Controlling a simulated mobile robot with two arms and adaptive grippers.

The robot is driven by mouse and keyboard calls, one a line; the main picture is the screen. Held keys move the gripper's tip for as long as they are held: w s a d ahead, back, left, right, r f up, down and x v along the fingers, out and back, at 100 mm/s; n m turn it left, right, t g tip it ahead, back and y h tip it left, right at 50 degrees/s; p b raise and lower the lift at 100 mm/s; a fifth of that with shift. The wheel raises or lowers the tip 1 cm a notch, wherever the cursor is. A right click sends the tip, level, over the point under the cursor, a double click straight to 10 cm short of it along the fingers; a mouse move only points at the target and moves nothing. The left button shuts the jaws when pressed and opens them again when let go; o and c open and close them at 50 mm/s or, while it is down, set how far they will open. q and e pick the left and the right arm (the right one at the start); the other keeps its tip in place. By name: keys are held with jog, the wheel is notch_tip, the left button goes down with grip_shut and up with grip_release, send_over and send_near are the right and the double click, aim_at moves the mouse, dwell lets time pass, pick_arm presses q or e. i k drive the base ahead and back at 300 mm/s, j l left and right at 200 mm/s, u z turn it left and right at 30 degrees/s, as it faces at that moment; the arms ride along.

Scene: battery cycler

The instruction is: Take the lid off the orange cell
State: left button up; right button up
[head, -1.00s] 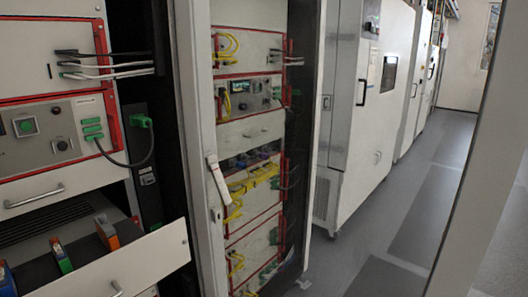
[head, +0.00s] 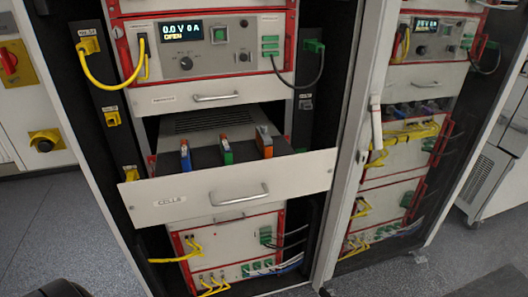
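The orange cell (head: 265,142) stands upright at the right of the row in the pulled-out drawer marked CELLS (head: 240,188). A greyish piece shows at its top; I cannot tell whether that is its lid. A blue cell (head: 185,154) and a green cell (head: 226,152) stand to its left in the same drawer. The lower parts of the cells are hidden behind the drawer front. Neither of my grippers is in view.
Above the drawer is a panel with a lit display (head: 182,30) reading 0.0 V 0A, OPEN. A closed drawer (head: 215,97) lies between them. Cables hang from the panel's sides. An open-fronted neighbouring cabinet (head: 400,130) stands right. Floor (head: 60,235) is clear at left.

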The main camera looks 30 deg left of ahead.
aim_at(262, 130)
jog(key=k+l+u, duration=0.15)
jog(key=u, duration=0.75)
